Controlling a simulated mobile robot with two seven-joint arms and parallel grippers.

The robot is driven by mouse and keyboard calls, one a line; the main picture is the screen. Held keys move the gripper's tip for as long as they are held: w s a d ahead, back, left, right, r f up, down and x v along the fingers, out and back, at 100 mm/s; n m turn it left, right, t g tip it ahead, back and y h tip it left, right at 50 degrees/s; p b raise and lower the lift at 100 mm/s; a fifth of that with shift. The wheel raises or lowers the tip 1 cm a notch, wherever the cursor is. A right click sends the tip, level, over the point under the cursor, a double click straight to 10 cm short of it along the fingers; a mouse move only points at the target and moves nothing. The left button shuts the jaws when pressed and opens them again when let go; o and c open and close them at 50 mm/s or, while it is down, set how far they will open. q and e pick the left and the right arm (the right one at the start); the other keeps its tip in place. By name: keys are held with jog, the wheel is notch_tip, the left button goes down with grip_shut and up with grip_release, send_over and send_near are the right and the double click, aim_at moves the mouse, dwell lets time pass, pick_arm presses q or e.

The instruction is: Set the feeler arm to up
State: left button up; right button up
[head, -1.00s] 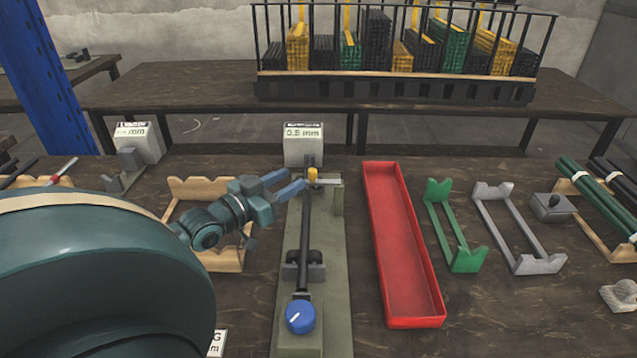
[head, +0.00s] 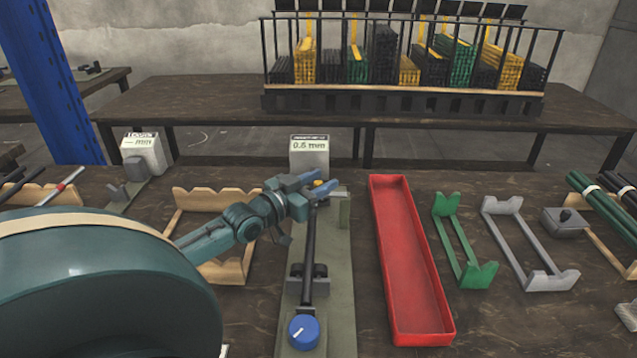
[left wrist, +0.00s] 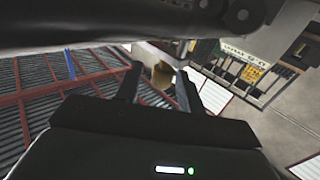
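A gauge stand with a long grey-green base (head: 338,265) has a black rod (head: 309,240) along it and a blue dial knob (head: 303,332) at its near end. A small yellow knob (head: 318,183) is at the far end, by a short grey bar; I take this to be the feeler arm's handle. My left gripper (head: 320,182) reaches in from the left with its blue fingertips around the yellow knob. In the left wrist view the yellow knob (left wrist: 162,75) lies between the spread fingers, with gaps visible. My right gripper is in neither view.
A display box (head: 309,152) marked in mm stands behind the stand. A red tray (head: 378,200) lies to its right, then a green cradle (head: 460,245) and a grey cradle (head: 520,245). A wooden cradle (head: 233,272) is under my left arm.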

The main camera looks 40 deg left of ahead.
pick_arm(q)
jog(key=shift+c, duration=0.5)
grip_shut()
